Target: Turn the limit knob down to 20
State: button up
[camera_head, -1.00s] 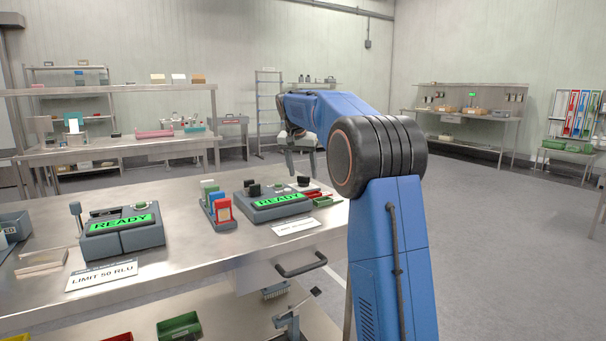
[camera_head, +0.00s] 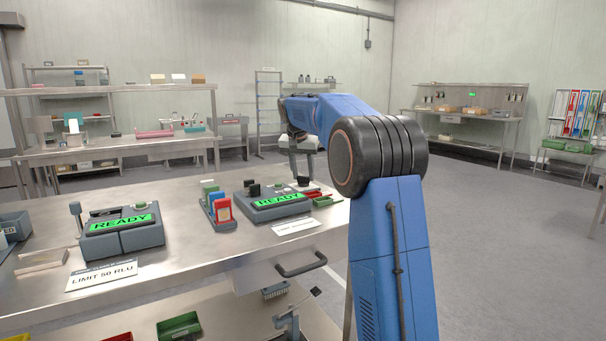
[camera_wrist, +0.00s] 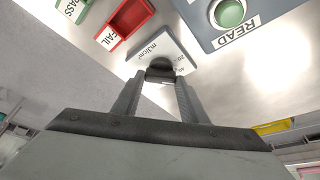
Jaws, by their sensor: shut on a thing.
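The limit knob (camera_wrist: 160,70) is a small black knob on a pale box (camera_wrist: 150,47) marked "mJ/cm²" in the wrist view. A scale with a 20 is printed beside it; the knob's pointer cannot be read. My gripper (camera_wrist: 159,80) is shut on the knob, one finger on each side, with the fingertips close to the box face.
A grey device with a green READY screen (camera_head: 279,201) stands near my gripper. Red FAIL (camera_wrist: 127,20) and green PASS (camera_wrist: 73,10) trays lie close to the box. A second READY device (camera_head: 122,238) stands left on the steel bench (camera_head: 190,262). Open floor lies right.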

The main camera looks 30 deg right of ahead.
jog(key=n+y, duration=0.1)
jog(key=n, duration=0.2)
jog(key=shift+s+d+t, duration=0.1)
jog(key=shift+t, duration=0.3)
jog(key=n+y, duration=0.1)
jog(key=n, duration=0.3)
jog(key=shift+d+y, duration=0.1)
jog(key=shift+y, duration=0.3)
jog(key=shift+n, duration=0.4)
jog(key=o, duration=1)
jog(key=shift+o, duration=0.2)
jog(key=shift+t, duration=0.3)
jog(key=d+v, duration=0.1)
jog(key=v, duration=1.6)
jog(key=shift+a+r, duration=0.25)
jog(key=shift+a, duration=0.25)
